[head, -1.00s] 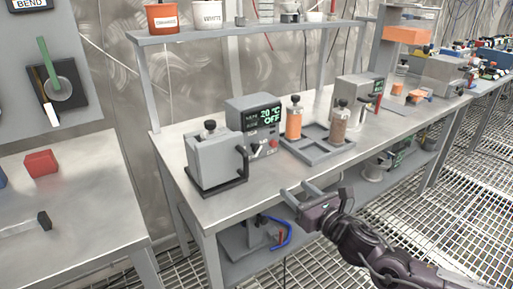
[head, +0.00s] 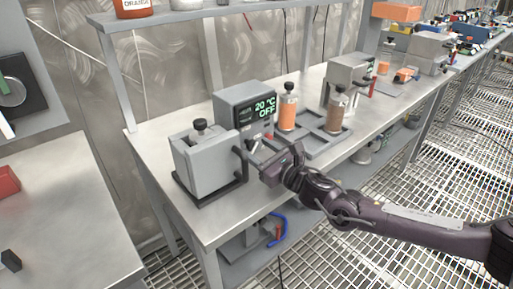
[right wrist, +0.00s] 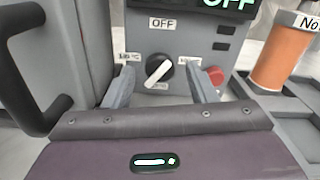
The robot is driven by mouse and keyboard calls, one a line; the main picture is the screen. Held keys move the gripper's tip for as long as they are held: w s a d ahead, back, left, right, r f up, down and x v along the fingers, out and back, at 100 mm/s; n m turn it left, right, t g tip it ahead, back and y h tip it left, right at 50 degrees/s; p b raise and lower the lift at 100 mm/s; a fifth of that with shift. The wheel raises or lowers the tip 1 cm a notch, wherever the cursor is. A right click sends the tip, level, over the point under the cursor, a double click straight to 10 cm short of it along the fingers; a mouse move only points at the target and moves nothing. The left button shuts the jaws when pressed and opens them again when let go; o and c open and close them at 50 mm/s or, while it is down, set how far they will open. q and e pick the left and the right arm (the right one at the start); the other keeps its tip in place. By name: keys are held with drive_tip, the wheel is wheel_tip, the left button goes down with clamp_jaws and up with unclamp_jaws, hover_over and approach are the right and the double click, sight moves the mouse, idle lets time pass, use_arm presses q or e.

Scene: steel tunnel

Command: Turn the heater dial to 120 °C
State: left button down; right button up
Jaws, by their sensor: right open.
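The heater is a grey box (head: 228,103) on the steel bench, with a lit display (head: 264,107) reading 20 °C and OFF. In the right wrist view its dial (right wrist: 158,70) is a round black knob with a white pointer slanting to the upper right. Small labels surround the dial, with OFF above; the side labels are too blurred to read surely. My right gripper (right wrist: 165,88) is open, its fingers on either side of the dial, lower in the picture. In the head view my right gripper (head: 255,157) hides the dial. My left gripper is not in view.
A grey block with a black handle (head: 205,160) stands left of the heater, close to my right gripper. A red button (right wrist: 215,75) sits right of the dial. A grey tray (head: 322,143) with orange (head: 288,112) and brown (head: 335,113) bottles lies to the right.

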drive_tip(key=shift+w+a, duration=0.4)
drive_tip(key=shift+w, duration=0.1)
drive_tip(key=c, duration=1)
